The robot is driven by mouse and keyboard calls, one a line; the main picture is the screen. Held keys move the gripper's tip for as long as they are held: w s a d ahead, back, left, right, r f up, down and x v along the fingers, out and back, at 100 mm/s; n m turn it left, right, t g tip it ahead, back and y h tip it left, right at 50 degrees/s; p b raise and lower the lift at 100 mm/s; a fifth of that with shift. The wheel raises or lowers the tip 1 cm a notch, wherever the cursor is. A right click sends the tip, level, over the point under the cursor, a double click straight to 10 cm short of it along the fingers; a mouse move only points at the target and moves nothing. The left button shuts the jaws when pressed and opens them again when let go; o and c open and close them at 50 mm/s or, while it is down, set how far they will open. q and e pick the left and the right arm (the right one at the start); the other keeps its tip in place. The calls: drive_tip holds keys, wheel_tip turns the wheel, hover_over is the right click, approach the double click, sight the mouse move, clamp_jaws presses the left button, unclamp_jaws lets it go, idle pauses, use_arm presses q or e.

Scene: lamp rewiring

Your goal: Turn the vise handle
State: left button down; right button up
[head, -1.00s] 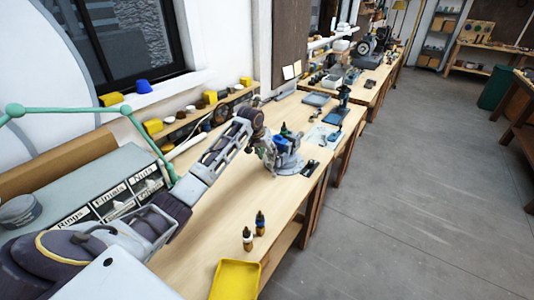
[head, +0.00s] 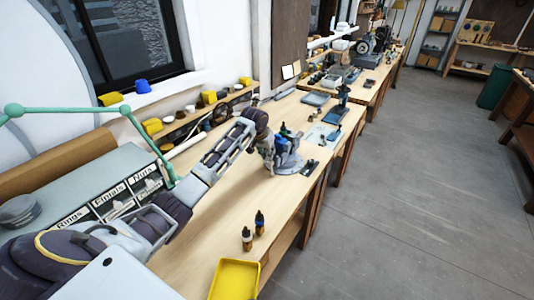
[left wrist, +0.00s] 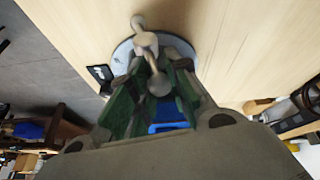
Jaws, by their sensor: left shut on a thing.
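The grey vise (head: 290,160) stands on its round base near the right edge of the workbench. My left gripper (head: 272,150) is at the vise's left side. In the left wrist view the vise's handle (left wrist: 147,42), a light bar with rounded knobs, reaches between the green-padded fingers of my left gripper (left wrist: 152,95). The fingers are shut on the handle. The picture is blurred there, and the gripper hides part of the vise's screw. My right gripper is not in view.
Two small dropper bottles (head: 253,231) and a yellow tray (head: 235,280) are at the near bench edge. A labelled drawer unit (head: 110,205) stands at left. A green lamp arm (head: 70,110) arches above it. The bench between drawers and bottles is clear.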

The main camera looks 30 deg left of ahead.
use_arm(q)
drive_tip(key=shift+d+r+m+y, duration=0.15)
drive_tip(key=shift+d+y, duration=0.2)
drive_tip(key=shift+y, duration=0.4)
drive_tip(key=shift+d+f+m+y, duration=0.15)
drive_tip(key=shift+d+y, duration=0.15)
drive_tip(key=shift+y, duration=0.45)
drive_tip(key=shift+r, duration=0.1)
drive_tip(key=c, duration=1.3)
unclamp_jaws()
drive_tip(key=shift+s, duration=0.1)
drive_tip(key=shift+d, duration=0.1)
drive_tip(key=v, duration=1.2)
drive_tip(key=shift+s, duration=0.1)
